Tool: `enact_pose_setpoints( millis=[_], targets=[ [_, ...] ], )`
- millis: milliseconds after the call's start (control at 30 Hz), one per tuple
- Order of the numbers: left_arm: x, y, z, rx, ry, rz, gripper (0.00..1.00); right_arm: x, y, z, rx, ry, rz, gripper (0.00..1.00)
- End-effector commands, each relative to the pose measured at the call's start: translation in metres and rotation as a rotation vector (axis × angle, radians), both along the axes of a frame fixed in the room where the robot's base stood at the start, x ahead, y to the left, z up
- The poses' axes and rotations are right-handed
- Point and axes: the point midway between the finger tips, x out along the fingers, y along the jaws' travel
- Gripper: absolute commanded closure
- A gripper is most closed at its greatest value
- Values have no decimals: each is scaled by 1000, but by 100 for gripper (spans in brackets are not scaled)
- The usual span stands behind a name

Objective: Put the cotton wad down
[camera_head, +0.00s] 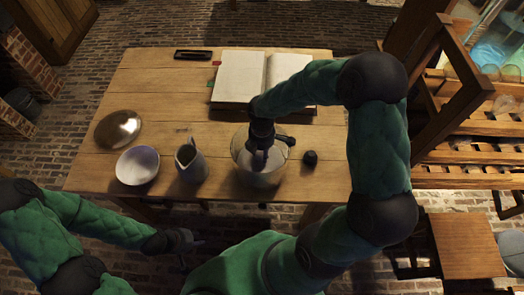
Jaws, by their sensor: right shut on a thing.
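A wide clear glass jar (240,172) stands near the table's front edge, right of the middle. My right gripper (259,160) comes down from above into the jar's mouth. It is shut on the cotton wad, which is mostly hidden; only pale material shows around the fingers, and I cannot tell the wad's outline from the jar's contents. Whether the wad touches the jar's bottom or wall is not clear. My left gripper (188,243) hangs low in front of the table, away from the objects; its fingers are too dark to read.
Left of the jar stand a grey jug (191,162), a white bowl (138,166) and a shiny round dish (118,129). A small dark object (310,158) sits right of the jar. An open book (240,78) and a black case (193,54) lie behind. The table (150,90) is clear at back left.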

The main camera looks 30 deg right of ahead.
Motion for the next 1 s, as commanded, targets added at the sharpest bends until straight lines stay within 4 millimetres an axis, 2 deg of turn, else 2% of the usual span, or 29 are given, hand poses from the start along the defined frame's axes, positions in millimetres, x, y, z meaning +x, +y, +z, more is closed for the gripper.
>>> enact_pose_setpoints(
  millis=[33,100,400,533,667,1000],
  targets=[
    [0,0,-1,0,0,0,65,0,0,-1,0,0,0,51],
    [0,0,0,0,0,0,65,0,0,0,0,0,0,36],
    [0,0,0,0,0,0,65,0,0,0,0,0,0,36],
    [0,0,4,0,0,0,65,0,0,7,0,-1,-1,36],
    [0,0,12,0,0,0,65,1,0,27,-1,-3,-2,36],
    [0,0,37,0,0,0,65,1,0,94,0,-2,0,36]
  ],
)
